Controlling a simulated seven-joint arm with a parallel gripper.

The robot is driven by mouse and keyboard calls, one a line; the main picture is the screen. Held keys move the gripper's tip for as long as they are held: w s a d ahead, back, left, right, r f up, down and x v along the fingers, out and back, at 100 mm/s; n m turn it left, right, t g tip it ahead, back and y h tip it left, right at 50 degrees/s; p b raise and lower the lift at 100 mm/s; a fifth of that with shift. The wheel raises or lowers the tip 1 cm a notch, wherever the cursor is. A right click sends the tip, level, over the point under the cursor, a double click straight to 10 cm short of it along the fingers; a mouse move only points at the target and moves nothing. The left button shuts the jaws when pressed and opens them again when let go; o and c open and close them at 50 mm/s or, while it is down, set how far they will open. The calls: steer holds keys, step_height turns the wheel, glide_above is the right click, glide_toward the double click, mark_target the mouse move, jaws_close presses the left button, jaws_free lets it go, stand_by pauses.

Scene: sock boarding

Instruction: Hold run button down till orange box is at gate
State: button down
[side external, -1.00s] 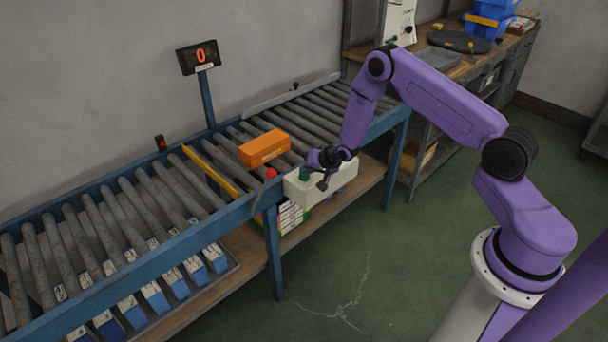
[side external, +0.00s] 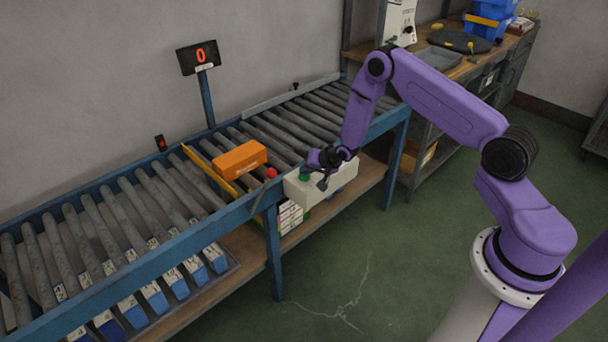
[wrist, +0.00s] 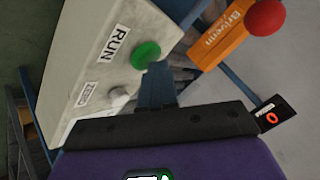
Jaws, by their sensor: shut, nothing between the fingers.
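The orange box (side external: 240,158) lies on the rollers right beside the yellow gate bar (side external: 196,160); its left end appears at the bar, but I cannot tell if they touch. It also shows in the wrist view (wrist: 222,40). The green run button (side external: 304,178) is on a pale control box (side external: 330,185) at the conveyor's front rail. In the wrist view the green button (wrist: 146,55) sits beside the RUN label. My gripper (wrist: 157,72) is shut and empty, its tips right at the button's edge; contact is unclear. It shows at the control box (side external: 322,183) in the side view.
A red knob (side external: 270,173) stands on the front rail left of the control box. A display (side external: 199,57) reading 0 stands behind the conveyor. Rollers (side external: 135,205) left of the gate are empty. A workbench (side external: 465,65) with blue bins is at the back right.

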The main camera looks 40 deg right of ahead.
mark_target(307, 177)
steer(key=shift+r, duration=0.95)
steer(key=shift+r, duration=2.5)
steer(key=s+a+r+n+g+y, duration=0.1)
steer(key=s+a+r+n+g, duration=0.4)
steer(key=s+a+r+n, duration=0.7)
steer(key=s+r+n+g, duration=0.1)
steer(key=s+r+n, duration=0.1)
steer(key=s, duration=0.8)
steer(key=s+r+n+g+h, duration=0.1)
steer(key=s+r+n, duration=0.2)
steer(key=s, duration=0.8)
steer(key=s+r+n+g, duration=0.2)
steer(key=s+r+n, duration=0.1)
steer(key=s, duration=0.8)
steer(key=shift+r+h, duration=0.3)
steer(key=shift+r, duration=0.1)
